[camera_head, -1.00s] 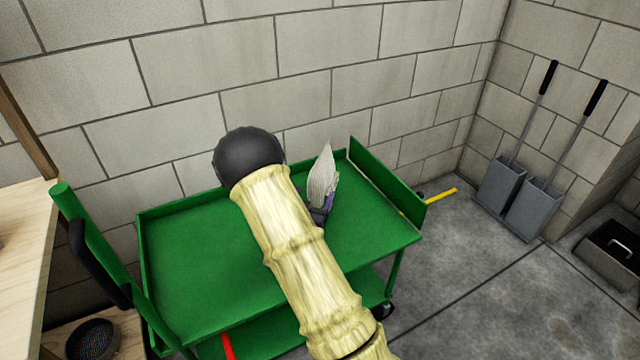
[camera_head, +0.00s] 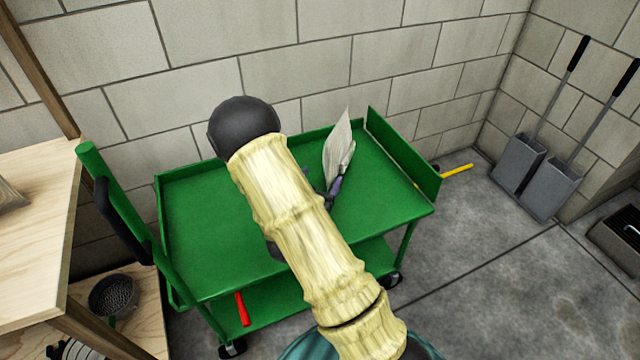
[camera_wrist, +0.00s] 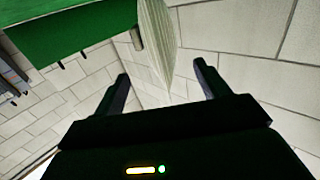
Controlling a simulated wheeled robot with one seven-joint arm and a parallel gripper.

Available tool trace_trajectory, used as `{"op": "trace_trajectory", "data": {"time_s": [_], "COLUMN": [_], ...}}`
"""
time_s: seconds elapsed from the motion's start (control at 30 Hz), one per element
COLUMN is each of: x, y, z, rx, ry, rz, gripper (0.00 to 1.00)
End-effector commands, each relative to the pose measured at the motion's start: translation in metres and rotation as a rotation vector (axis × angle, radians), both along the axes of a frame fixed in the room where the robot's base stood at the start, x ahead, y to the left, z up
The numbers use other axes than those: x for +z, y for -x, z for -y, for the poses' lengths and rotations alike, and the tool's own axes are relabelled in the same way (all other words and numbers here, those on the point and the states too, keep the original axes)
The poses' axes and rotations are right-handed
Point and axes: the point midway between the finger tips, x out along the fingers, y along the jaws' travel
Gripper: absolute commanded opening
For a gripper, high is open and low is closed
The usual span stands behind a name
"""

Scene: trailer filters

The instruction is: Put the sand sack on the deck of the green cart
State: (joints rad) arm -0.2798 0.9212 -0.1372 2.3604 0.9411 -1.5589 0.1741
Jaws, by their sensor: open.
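The sand sack (camera_head: 339,150) is a pale, pointed bag on the right part of the green cart's deck (camera_head: 205,235), tilted to the right near the back rim. In the wrist view the sack (camera_wrist: 155,45) shows at the top, beyond and between my spread fingers. My gripper (camera_wrist: 163,75) is open, with a finger on each side of the view and clear space around the sack. In the head view my arm hides most of the gripper; only a small dark and purple part (camera_head: 334,188) shows at the sack's lower end. Sack-to-deck contact is partly hidden.
A block wall stands close behind the cart. A wooden shelf unit (camera_head: 40,240) with a dark mesh basket (camera_head: 113,295) is at the left. A red-handled tool (camera_head: 242,309) lies on the lower shelf.

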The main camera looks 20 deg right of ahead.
Motion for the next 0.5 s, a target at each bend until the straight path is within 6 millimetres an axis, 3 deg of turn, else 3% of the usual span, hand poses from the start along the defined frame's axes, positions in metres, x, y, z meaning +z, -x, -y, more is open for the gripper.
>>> {"op": "trace_trajectory", "data": {"time_s": [0.27,0.5], "x": [-0.003,-0.002], "y": [-0.008,-0.004], "z": [-0.006,-0.039], "rx": [0.054,0.215], "ry": [-0.174,-0.424], "rz": [-0.107,-0.348], "gripper": [0.74,0.74]}}
